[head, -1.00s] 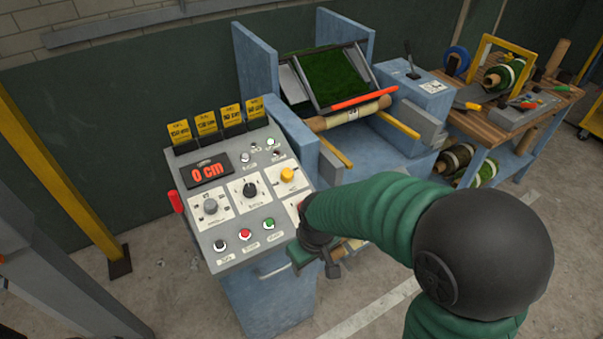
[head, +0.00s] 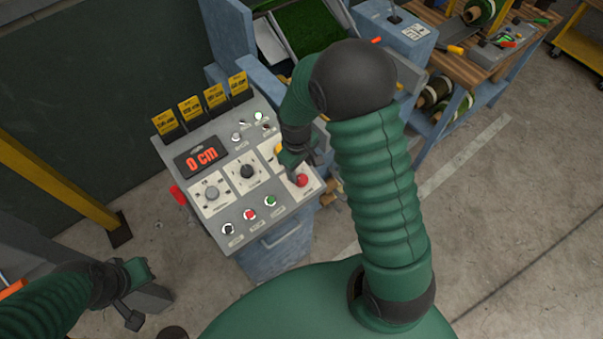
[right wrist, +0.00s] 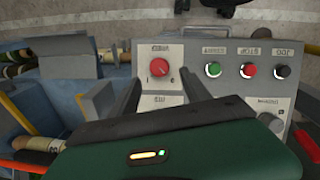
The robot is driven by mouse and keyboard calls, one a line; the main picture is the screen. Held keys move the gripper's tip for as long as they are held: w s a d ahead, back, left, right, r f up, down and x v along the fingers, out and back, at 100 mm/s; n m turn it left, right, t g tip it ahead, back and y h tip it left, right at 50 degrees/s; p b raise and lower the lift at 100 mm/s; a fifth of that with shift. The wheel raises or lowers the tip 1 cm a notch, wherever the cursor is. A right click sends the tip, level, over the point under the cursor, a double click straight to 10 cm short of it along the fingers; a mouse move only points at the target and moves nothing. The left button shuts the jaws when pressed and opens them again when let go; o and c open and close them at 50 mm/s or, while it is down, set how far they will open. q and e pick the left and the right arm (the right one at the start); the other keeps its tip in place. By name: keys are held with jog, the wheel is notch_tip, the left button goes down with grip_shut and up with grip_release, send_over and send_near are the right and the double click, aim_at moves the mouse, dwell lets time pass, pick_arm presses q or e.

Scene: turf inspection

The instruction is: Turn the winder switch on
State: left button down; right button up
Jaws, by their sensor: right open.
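The grey control panel (head: 210,222) carries a red rotary knob (head: 302,180) on a white plate at its right edge. I take this knob for the winder switch; its label is too small to read surely. The red knob also shows in the right wrist view (right wrist: 158,67), its pointer slanted. My right gripper (head: 299,168) is open just above this knob; in the right wrist view its fingers lie either side of the plate, and I cannot tell whether they touch. My left gripper (head: 142,304) hangs at the lower left, away from the panel, its jaw opening unclear.
The panel also has a yellow knob (head: 279,149), partly hidden by my gripper, a black knob (head: 247,171), a grey knob (head: 211,192) and black, red and green buttons (head: 250,215). The display (head: 201,159) reads 0 cm. A workbench (head: 480,60) stands at upper right. Floor right of the panel is clear.

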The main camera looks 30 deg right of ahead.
aim_at(301, 178)
jog(key=f, duration=0.5)
jog(key=shift+w+d+f+p, duration=0.4)
jog(key=shift+s+f, duration=0.2)
jog(key=shift+f, duration=0.15)
jog(key=shift+s, duration=0.1)
jog(key=shift+w+a, duration=0.15)
jog(key=shift+w, duration=0.05)
jog(key=c, duration=0.6)
grip_shut()
